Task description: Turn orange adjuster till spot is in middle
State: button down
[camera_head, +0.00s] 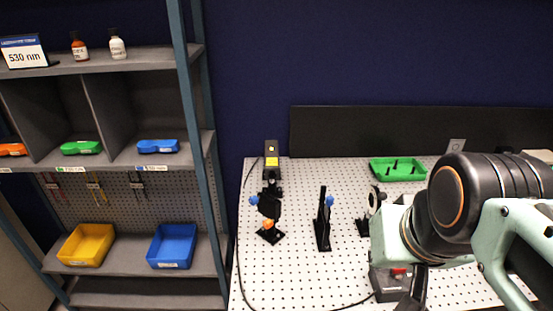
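A small orange adjuster (268,225) sits low on a black optical mount (269,204) at the left of the perforated table (290,270). A blue knob (253,201) is on the same mount. A second upright black mount (323,220) with a blue knob stands to its right. A round-faced part (374,201) stands further right, partly behind my arm. No light spot can be made out. My gripper (414,297) points down at the lower right, well apart from the orange adjuster. It is mostly cut off or hidden, so its opening cannot be seen.
A box with a red button (398,271) is beside my gripper. A green tray (397,170) with dark posts is at the back. A black device with a yellow label (271,160) stands behind the left mount. A cable crosses the table front. Shelves (120,160) stand left.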

aim_at(267, 224)
jog(key=k+u, duration=0.15)
jog(key=u, duration=0.6)
jog(key=z, duration=2.15)
jog(key=j+u, duration=0.25)
jog(key=j, duration=0.55)
jog(key=k+l+z, duration=0.1)
jog(key=k, duration=0.2)
jog(key=i+j+u, duration=0.15)
jog(key=i+j, duration=0.1)
